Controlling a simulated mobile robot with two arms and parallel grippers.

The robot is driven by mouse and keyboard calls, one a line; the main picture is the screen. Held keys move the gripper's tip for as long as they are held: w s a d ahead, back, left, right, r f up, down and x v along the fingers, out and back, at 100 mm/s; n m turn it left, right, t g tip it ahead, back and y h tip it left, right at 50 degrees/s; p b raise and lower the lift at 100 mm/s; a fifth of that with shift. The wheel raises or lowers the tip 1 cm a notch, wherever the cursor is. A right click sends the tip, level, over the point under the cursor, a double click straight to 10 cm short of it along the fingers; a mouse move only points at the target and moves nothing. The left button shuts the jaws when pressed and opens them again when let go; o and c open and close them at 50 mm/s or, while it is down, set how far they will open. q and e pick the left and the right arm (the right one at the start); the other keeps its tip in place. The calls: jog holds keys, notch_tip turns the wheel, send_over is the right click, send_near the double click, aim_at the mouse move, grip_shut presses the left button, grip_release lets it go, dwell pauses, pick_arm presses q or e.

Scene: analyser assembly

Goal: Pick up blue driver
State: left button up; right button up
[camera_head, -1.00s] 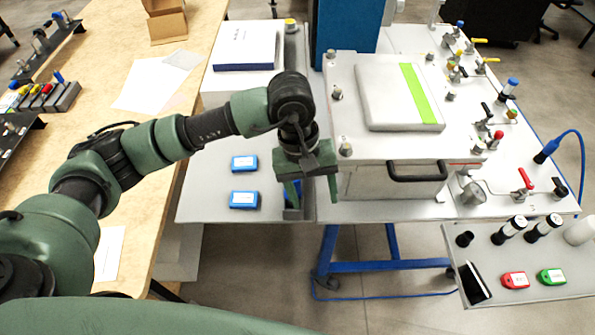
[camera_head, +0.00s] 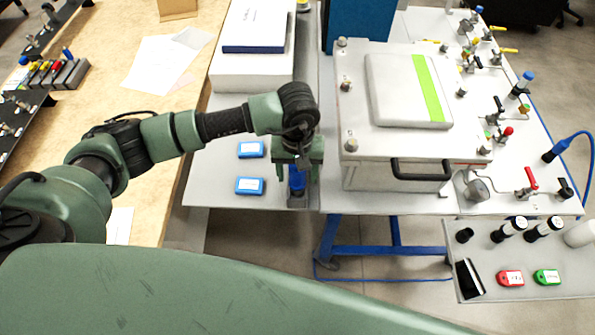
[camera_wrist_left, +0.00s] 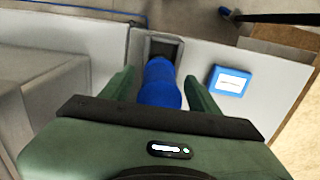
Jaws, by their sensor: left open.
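The blue driver (camera_head: 297,181) shows below my left gripper (camera_head: 297,173) in the head view, at the front edge of the grey bench. In the left wrist view the blue driver (camera_wrist_left: 160,88) stands between the two green fingers of my left gripper (camera_wrist_left: 159,79), with its far end at a dark square holder (camera_wrist_left: 163,46). The fingers are open, one on each side of it, with a visible gap. The near part of the driver is hidden by the gripper body. My right gripper is not in view.
Two small blue boxes (camera_head: 249,186) lie left of the gripper; one also shows in the left wrist view (camera_wrist_left: 230,80). A large white case with a black handle (camera_head: 420,170) stands close on the right. A white box (camera_head: 240,70) is behind. Grey bench surface is clear around the blue boxes.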

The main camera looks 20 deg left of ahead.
pick_arm(q)
grip_shut()
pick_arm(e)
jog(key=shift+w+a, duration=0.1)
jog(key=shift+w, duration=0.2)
pick_arm(q)
jog(key=shift+r, duration=0.2)
